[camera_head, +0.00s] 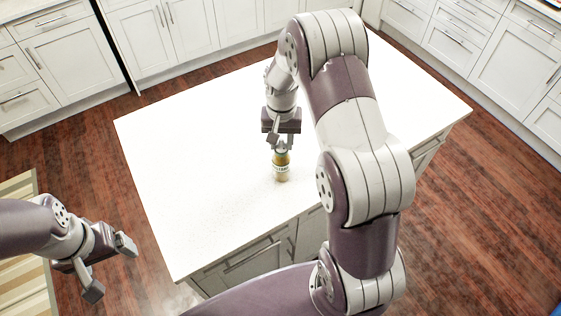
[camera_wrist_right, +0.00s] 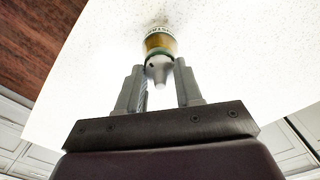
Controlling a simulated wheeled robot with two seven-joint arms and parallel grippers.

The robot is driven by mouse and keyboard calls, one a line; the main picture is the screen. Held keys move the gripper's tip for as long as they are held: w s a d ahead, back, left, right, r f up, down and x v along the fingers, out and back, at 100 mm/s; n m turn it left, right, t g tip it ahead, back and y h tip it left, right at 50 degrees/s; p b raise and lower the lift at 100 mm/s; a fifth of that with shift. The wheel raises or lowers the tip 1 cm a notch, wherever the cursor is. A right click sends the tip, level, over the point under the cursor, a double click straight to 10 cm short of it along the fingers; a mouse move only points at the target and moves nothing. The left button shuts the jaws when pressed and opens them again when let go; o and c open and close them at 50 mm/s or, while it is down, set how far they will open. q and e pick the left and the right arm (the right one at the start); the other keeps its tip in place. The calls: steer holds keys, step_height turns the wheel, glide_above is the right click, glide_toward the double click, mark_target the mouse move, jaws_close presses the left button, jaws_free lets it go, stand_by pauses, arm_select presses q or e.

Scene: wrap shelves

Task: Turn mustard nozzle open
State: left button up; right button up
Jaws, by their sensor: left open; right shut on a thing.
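The mustard bottle (camera_head: 281,170) stands upright on the white island top in the head view, with a pale label and a yellowish body. In the right wrist view the bottle (camera_wrist_right: 160,42) shows from above, its pale nozzle (camera_wrist_right: 159,70) pointing toward the camera. My right gripper (camera_head: 278,146) comes down from above onto the bottle's top. Its two fingers (camera_wrist_right: 160,80) are on either side of the nozzle and shut on it; the exact contact is hard to see. My left gripper (camera_head: 108,268) is open and empty, over the floor at the lower left.
The white island top (camera_head: 180,140) is otherwise clear around the bottle. Its front edge is close to the bottle, with drawers (camera_head: 250,260) below. White cabinets (camera_head: 170,30) line the back, and a striped rug (camera_head: 25,270) lies at the left.

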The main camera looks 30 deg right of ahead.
steer(key=shift+r+n, duration=0.1)
steer(key=shift+n, duration=0.9)
steer(key=shift+n+p, duration=0.45)
steer(key=shift+n, duration=1.45)
steer(key=o, duration=0.6)
